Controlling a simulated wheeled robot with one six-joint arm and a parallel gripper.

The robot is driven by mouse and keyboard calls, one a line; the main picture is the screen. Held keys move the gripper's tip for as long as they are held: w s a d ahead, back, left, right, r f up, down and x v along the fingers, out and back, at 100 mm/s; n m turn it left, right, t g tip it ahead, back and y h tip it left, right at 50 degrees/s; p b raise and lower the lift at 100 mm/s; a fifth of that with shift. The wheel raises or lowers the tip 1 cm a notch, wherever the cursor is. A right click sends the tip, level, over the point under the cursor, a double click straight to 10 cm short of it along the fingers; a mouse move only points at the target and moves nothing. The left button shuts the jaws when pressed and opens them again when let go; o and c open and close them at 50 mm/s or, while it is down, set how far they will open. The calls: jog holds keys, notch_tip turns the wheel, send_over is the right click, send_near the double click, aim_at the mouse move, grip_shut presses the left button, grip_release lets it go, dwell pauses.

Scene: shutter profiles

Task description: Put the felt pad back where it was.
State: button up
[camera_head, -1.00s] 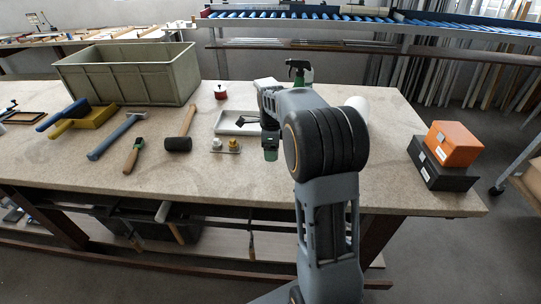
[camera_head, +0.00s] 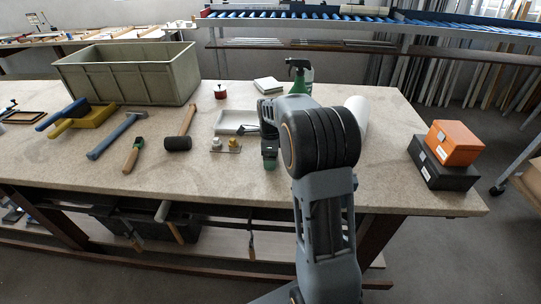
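I cannot single out the felt pad for sure. A pale, square, flat stack (camera_head: 268,86) lies at the back of the table, left of the green spray bottle (camera_head: 299,76).
A large grey-green bin (camera_head: 128,77) stands back left. Hammers, a mallet (camera_head: 178,143) and a small plate with knobs (camera_head: 226,150) lie left of my arm. Orange (camera_head: 454,142) and black boxes (camera_head: 440,172) sit right.

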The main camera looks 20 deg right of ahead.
jog(key=shift+o, duration=0.6)
jog(key=shift+r, duration=0.1)
notch_tip(320, 180, up, 12)
jog(key=p, duration=0.1)
jog(key=s+a+f+n+t, duration=0.1)
jog(key=s+a+n, duration=0.2)
jog(key=s+n, duration=0.4)
jog(key=s+a+f+n+t, duration=0.1)
jog(key=s+a+f+n, duration=0.1)
jog(key=s+a+n, duration=0.2)
jog(key=s+a+f+n+t, duration=0.1)
jog(key=s+a+f+n, duration=0.1)
jog(key=s+n, duration=0.9)
jog(key=shift+a+f+n, duration=0.25)
jog(key=shift+a+n, duration=0.65)
